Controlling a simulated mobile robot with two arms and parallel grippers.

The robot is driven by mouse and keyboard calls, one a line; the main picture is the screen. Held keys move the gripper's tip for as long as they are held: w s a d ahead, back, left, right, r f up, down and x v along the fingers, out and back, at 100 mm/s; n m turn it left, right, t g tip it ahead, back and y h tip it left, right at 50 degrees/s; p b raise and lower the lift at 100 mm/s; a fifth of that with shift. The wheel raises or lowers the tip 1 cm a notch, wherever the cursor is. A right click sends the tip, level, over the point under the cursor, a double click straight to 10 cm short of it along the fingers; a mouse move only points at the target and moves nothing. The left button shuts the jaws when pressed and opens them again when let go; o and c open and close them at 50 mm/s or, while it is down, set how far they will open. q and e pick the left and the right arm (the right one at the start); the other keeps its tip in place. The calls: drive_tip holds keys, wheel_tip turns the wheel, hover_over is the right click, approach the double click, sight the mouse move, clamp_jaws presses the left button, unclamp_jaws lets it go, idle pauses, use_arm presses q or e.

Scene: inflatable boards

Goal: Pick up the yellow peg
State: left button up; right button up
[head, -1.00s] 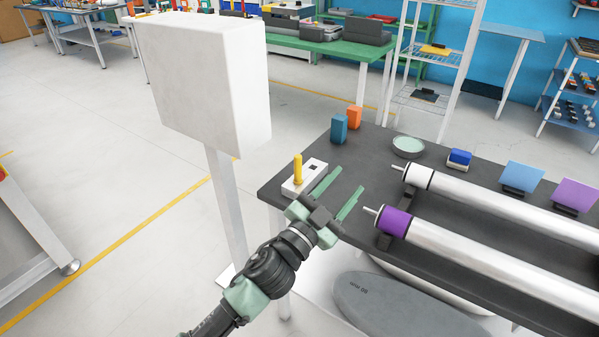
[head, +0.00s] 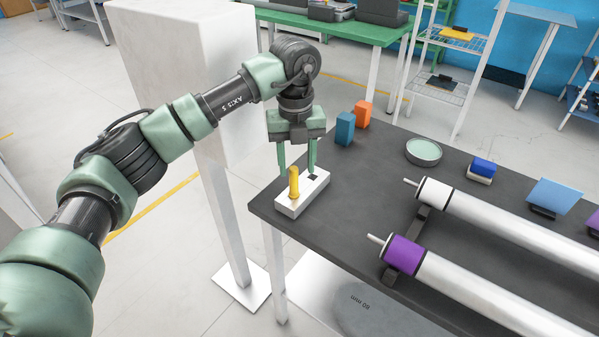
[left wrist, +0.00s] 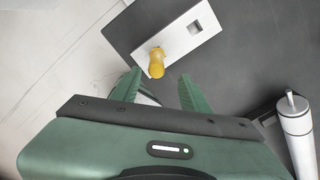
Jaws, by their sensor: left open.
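The yellow peg (head: 294,183) stands upright in a white block (head: 308,196) near the left corner of the dark table. The block also has an empty square hole on its far right part. My left gripper (head: 298,170) points down just above and behind the peg, open, with its two green fingers apart. In the left wrist view the peg (left wrist: 156,62) lies just beyond the fingertips (left wrist: 160,82), in line with the gap between them, and the white block (left wrist: 190,34) shows behind it. I see no contact with the peg. My right gripper is in neither view.
On the table (head: 345,205) stand a blue block (head: 344,129), an orange block (head: 363,113), a round dish (head: 424,152) and rollers, one with a purple end (head: 403,252). A white box on a post (head: 185,75) stands behind my left arm.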

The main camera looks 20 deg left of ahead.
sight(294, 184)
use_arm(q)
drive_tip(key=shift+w+a+f, duration=0.15)
drive_tip(key=shift+w, duration=0.25)
drive_tip(key=shift+f, duration=0.3)
drive_tip(key=shift+s+f, duration=0.3)
drive_tip(key=shift+f, duration=0.05)
drive_tip(key=shift+s+a+f+p, duration=0.1)
drive_tip(key=shift+s+f+p, duration=0.05)
drive_tip(key=shift+f+p, duration=0.15)
drive_tip(key=f, duration=0.3)
drive_tip(key=f+p, duration=0.1)
drive_tip(key=shift+w+a+f, duration=0.25)
drive_tip(key=shift+w+f, duration=0.1)
drive_tip(key=shift+f, duration=0.2)
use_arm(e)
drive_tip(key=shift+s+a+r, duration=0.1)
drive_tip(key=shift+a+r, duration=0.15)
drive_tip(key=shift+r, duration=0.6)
use_arm(q)
clamp_jaws()
